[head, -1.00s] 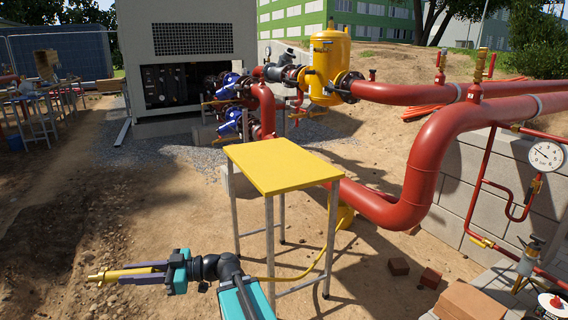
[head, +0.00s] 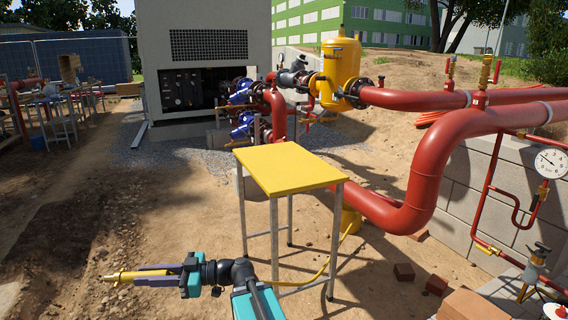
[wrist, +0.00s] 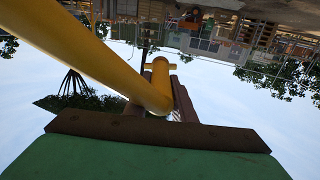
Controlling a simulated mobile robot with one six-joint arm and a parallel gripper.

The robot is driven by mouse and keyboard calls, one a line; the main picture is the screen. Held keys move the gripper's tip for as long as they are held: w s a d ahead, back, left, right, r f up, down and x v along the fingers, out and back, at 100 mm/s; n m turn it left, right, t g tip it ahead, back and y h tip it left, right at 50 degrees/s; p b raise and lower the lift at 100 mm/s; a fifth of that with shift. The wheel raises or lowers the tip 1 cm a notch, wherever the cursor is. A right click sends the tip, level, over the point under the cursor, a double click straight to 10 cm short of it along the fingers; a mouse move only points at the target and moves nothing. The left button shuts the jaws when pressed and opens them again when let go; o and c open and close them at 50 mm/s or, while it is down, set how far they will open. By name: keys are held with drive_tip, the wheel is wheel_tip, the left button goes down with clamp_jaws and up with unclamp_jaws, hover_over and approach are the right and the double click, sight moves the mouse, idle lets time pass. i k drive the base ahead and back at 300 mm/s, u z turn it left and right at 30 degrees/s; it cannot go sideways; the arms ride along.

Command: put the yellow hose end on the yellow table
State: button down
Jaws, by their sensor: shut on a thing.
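The yellow hose end (head: 122,277) is held in my gripper (head: 142,277), at the lower left of the head view. Its brass-coloured tip points left, out past the dark fingers. In the wrist view the yellow hose end (wrist: 160,85) shows between the fingers (wrist: 185,110), with a thick yellow length crossing the upper left. The yellow table (head: 288,168) stands near the middle of the head view, right of and beyond my gripper. Its top is bare. The yellow hose (head: 322,270) runs low behind the table legs; its part near my gripper is hidden.
Thick red pipes (head: 430,170) run close to the right of the table. A grey chiller (head: 200,50) and a yellow tank (head: 340,70) stand behind. Several bricks (head: 437,285) lie at the lower right. Bare ground is open left of the table.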

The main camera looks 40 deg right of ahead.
sight(289, 180)
drive_tip(key=u, duration=0.05)
drive_tip(key=i, duration=1.35)
drive_tip(key=z, duration=0.5)
